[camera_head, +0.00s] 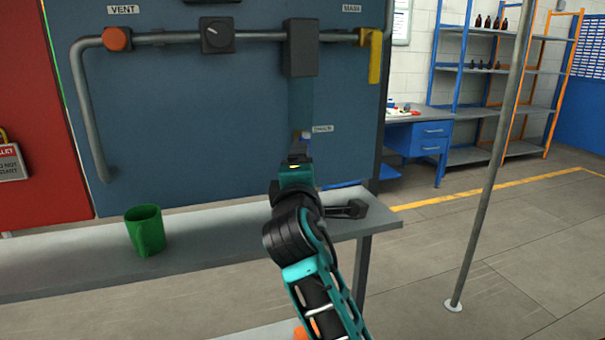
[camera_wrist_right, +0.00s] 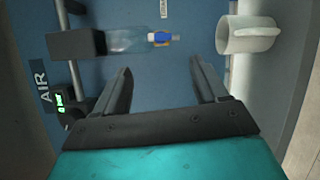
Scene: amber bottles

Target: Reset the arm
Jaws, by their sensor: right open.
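My right arm, teal and black, rises from the bottom of the head view, with its right gripper (camera_head: 300,148) in front of the blue panel. In the right wrist view the right gripper (camera_wrist_right: 163,80) has its two dark fingers spread apart, with nothing between them. In the head view the arm partly hides the cylinder's lower end. My left gripper is not in view.
A green mug (camera_head: 147,231) stands on the grey shelf (camera_head: 60,262). A pale mug (camera_wrist_right: 248,35) shows in the right wrist view. The panel carries a pipe, an orange knob (camera_head: 117,39) and a yellow handle (camera_head: 371,57). A thin pole (camera_head: 492,150) stands right; floor beside it is clear.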

